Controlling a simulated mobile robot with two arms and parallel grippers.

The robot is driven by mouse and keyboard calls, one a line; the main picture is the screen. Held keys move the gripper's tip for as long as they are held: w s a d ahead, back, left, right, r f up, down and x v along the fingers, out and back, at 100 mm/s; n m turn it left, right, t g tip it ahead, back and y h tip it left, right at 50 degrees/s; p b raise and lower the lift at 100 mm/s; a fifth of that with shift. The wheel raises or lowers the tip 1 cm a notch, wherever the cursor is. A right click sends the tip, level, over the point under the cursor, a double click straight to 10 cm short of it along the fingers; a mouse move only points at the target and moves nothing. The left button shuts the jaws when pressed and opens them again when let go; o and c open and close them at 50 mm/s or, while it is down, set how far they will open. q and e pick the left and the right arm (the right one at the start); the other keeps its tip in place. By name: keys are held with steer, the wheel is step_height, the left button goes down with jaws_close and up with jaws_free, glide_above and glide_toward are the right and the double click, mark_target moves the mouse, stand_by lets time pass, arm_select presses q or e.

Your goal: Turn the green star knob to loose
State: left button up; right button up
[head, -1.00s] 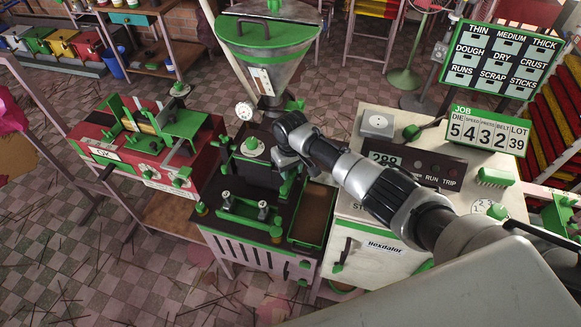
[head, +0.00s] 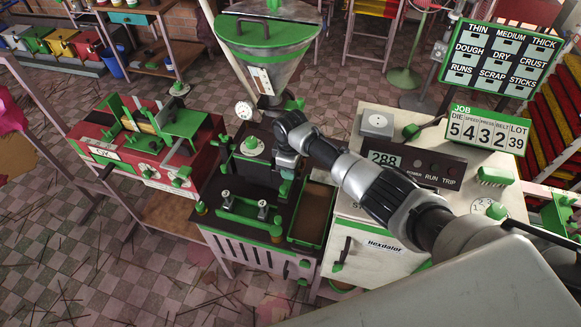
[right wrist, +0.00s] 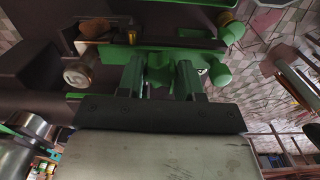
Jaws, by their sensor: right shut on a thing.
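The green star knob (right wrist: 159,73) sits between the two fingers of my right gripper (right wrist: 160,80) in the right wrist view. The fingers are shut on it, one on each side. In the head view my right gripper (head: 284,187) reaches down over the black-topped extruder (head: 242,188), near its right side; the knob cannot be made out clearly there behind the gripper. No loose mark can be read near the knob. My left gripper is not in view.
A steel hopper (head: 266,75) with green trim stands behind the extruder. A white control cabinet (head: 372,215) is to the right, under my right arm. A brown-bottomed tray (head: 312,213) lies close to the gripper. A red machine (head: 150,150) stands at left.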

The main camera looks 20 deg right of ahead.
steer(key=shift+w+r, duration=0.1)
steer(key=shift+r, duration=0.05)
stand_by(0.3)
steer(key=o, duration=0.9)
step_height(320, 180, up, 11)
steer(key=shift+f+b, duration=0.15)
steer(key=shift+b, duration=0.6)
steer(key=shift+f, duration=0.1)
